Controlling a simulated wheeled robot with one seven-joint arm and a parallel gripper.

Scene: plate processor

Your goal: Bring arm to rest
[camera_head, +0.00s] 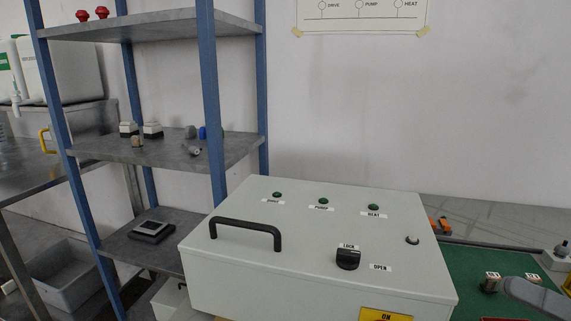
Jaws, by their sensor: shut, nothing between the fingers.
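My gripper is not in view, and no fingertips show anywhere in the head view. A dark grey rounded part reaches in at the lower right edge, over a green surface. I cannot tell if it is a piece of my arm. A light grey control box (330,232) fills the lower middle, with its lid down. On the lid are a black handle (246,232), a black rotary knob (348,258) between the LOCK and OPEN labels, and several green indicators in a row.
A blue-framed shelf rack (165,148) stands left of the box, holding small parts. A grey bin (62,278) sits on the floor at the lower left. A green mat (480,262) with small labelled parts lies right of the box. The wall behind is bare except for a poster (361,12).

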